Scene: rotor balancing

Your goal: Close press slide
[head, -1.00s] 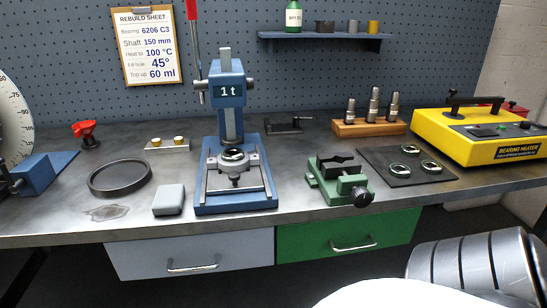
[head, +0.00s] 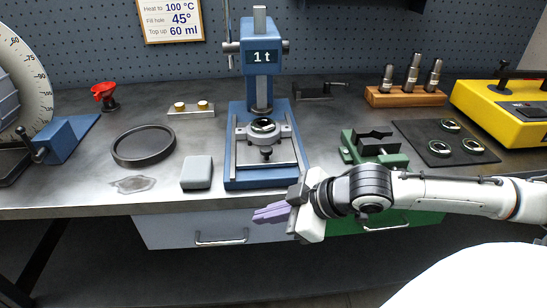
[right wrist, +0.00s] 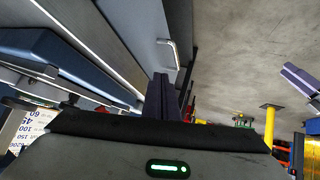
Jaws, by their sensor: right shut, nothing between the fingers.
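The blue press (head: 262,63) stands upright on the bench with a "1 t" display. Its grey slide (head: 284,131) sits on two rails in the press base and carries a dark-centred ring under the ram. My right gripper (head: 262,213) is in front of the bench's front edge, just below the press base and apart from it. Its purple fingers point left, together and empty; they also show in the right wrist view (right wrist: 162,85). A purple piece (right wrist: 302,78) at that view's right edge looks like my left gripper's fingers; its opening is unclear.
A grey block (head: 197,172) and a dark ring tray (head: 144,146) lie left of the press. A green vise (head: 372,146) stands to the right, partly behind my right arm. Below the bench are grey (head: 180,232) and green drawers with handles.

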